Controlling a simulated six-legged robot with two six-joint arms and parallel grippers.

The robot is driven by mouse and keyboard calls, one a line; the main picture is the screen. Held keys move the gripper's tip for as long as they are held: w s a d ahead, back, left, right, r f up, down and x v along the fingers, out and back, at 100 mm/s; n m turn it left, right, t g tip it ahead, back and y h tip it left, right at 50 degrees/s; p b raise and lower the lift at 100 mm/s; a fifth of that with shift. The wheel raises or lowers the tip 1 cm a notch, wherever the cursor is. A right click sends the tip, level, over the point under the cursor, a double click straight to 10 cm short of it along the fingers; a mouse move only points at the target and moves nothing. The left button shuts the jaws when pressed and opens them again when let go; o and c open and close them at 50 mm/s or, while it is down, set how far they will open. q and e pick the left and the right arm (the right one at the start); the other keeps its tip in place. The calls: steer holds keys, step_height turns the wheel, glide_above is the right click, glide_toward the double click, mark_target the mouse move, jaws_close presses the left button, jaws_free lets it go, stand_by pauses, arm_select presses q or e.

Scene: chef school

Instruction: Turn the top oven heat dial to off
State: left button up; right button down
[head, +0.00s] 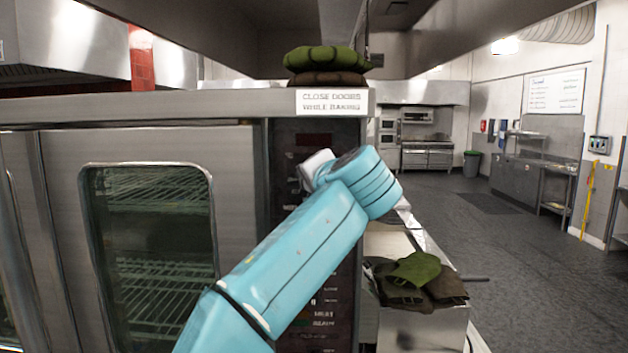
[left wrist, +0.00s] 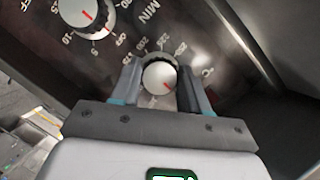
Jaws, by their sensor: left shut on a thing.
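The oven's dark control panel (head: 288,135) is to the right of its glass door in the head view. My left arm reaches across it, and my wrist hides the dial and fingertips there. In the left wrist view, a silver heat dial (left wrist: 158,76) with a red pointer line sits in a ring of numbers with a °C mark. My left gripper (left wrist: 160,88) has a finger on each side of this dial and is shut on it. The red line points toward the picture's lower right. My right gripper is in neither view.
A second silver dial (left wrist: 86,16), marked MIN, is at the upper left of the wrist view. The oven door (head: 60,190) looks shut. Folded green and brown cloths (head: 325,60) lie on top. More cloths (head: 420,280) lie on a counter at right. Open floor (head: 520,270) is beyond.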

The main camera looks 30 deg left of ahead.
arm_select(q)
steer(key=shift+r, duration=0.1)
stand_by(0.4)
steer(key=o, duration=1.1)
steer(key=shift+a, duration=0.1)
steer(key=shift+c, duration=0.2)
steer(key=b+v, duration=0.2)
steer(key=v, duration=1.4)
steer(key=shift+s, duration=0.15)
